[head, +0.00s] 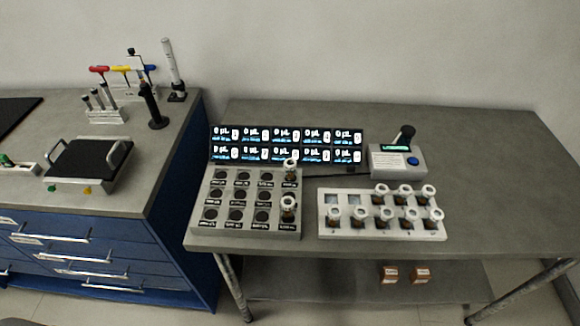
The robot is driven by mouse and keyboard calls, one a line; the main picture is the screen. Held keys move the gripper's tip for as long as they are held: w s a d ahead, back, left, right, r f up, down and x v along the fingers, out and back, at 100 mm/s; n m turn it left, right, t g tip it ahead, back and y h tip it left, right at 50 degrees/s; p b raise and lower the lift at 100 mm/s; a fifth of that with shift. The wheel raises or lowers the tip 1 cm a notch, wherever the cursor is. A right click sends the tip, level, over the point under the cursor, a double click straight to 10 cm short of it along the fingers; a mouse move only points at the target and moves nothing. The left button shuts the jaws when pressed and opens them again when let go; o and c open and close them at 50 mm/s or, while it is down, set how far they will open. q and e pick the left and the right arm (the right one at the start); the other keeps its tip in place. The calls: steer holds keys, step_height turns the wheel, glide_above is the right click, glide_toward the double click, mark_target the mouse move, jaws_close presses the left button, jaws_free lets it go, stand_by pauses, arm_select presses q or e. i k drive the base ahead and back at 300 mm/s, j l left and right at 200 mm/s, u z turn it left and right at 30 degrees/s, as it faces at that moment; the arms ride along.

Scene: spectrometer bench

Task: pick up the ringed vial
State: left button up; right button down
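Several small amber vials with white ring-shaped tops are in view, and I cannot tell a single ringed one apart. Most stand upright in the white rack (382,236) on the right part of the bench; one is the front-left vial (334,215). Two more stand in the right column of the grey block (194,216), a rear vial (290,168) and a front vial (288,205). The other wells of that block look dark and empty. The rack's two back-left slots show no vial. Neither of my grippers is in view.
A display panel (286,146) stands behind the grey block. A small device with a green screen (398,161) sits behind the rack. The bench (490,170) is clear to the right. A blue cabinet (150,240) with a balance-like tray (88,162) stands left. Two small boxes lie below.

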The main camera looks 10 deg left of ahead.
mark_target(290, 164)
steer(key=l+u, duration=0.25)
steer(key=l, duration=0.25)
steer(key=k+l+u, duration=0.1)
steer(key=l+u, duration=0.2)
steer(key=l, duration=0.2)
steer(key=k+l+u, duration=0.1)
steer(key=l+u, duration=0.15)
steer(key=l, duration=0.2)
